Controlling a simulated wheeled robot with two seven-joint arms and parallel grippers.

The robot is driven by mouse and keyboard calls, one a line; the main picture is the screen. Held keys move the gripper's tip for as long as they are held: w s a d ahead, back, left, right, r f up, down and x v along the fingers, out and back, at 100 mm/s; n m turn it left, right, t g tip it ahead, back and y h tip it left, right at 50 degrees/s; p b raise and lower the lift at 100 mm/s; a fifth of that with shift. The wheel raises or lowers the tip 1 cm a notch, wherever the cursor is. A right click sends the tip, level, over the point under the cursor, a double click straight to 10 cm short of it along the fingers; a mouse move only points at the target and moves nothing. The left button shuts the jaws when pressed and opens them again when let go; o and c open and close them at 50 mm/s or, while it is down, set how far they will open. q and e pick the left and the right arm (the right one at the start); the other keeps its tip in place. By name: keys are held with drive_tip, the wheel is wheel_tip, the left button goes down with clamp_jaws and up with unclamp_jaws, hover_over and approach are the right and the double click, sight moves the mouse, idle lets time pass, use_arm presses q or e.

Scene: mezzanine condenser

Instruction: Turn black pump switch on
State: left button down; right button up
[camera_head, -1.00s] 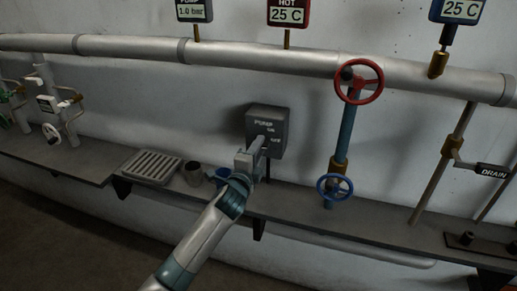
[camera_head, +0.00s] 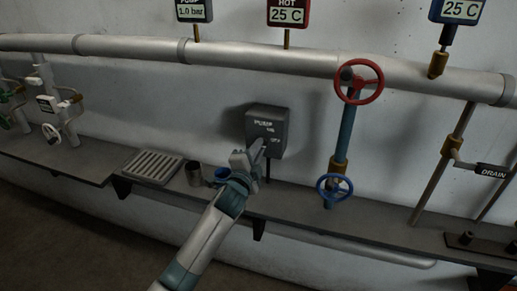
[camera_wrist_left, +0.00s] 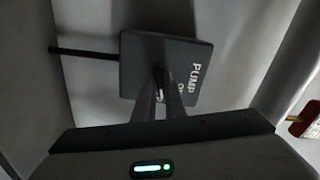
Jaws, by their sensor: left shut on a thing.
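The dark grey pump switch box (camera_head: 268,124) is on a post against the wall, above the shelf. Its face carries white lettering, "PUMP" with "ON" above "OFF". My left gripper (camera_head: 260,142) is at the lower front of the box, shut on the switch lever. In the left wrist view the pump switch box (camera_wrist_left: 204,62) fills the upper middle, its lettering turned sideways. There the left gripper (camera_wrist_left: 159,88) has its fingers close together around the small lever, which is mostly hidden between them. My right gripper is not in view.
A blue pipe with a red wheel (camera_head: 359,82) and a blue wheel (camera_head: 334,188) stands right of the box.

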use_arm(q)
drive_tip(key=n, duration=0.8)
drive_tip(key=shift+f+n+p, duration=0.1)
drive_tip(key=shift+n+p, duration=0.2)
drive_tip(key=shift+p, duration=0.1)
drive_tip(key=c, duration=1.8)
unclamp_jaws()
drive_tip(key=shift+s, duration=0.1)
